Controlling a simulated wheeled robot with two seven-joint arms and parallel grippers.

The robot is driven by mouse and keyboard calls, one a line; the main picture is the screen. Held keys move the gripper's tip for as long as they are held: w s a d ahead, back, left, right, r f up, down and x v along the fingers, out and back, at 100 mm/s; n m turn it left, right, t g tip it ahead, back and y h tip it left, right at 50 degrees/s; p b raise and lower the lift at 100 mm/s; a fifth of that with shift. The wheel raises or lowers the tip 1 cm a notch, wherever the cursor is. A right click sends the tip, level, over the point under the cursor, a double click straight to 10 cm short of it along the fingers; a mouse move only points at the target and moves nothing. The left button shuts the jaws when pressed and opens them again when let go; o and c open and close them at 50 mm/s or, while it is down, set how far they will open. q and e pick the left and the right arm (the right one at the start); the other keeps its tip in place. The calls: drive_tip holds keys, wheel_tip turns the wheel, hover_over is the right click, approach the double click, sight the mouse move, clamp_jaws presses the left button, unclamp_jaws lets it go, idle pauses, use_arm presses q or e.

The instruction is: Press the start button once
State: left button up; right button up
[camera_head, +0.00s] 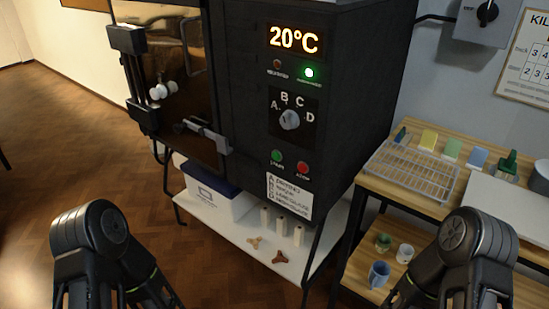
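The dark kiln (250,60) stands at the centre. Its control panel shows a lit "20°C" display (294,40), a glowing green lamp (309,72) and an unlit reddish lamp (277,65). Below them is a round dial (289,119) marked A, B, C, D. A small green button (277,155) sits low on the panel, with a red button (302,168) to its right; the small lettering under both is too blurred to read surely. Nothing touches either button. My arms show at the bottom left and bottom right corners, but both grippers are out of view.
A label card (289,195) hangs below the buttons. A white shelf (245,232) under the kiln holds a lidded box (215,205), pale posts and small stilts. At right, a wooden table (415,197) carries a wire rack (412,168) and tiles. Open floor lies at left.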

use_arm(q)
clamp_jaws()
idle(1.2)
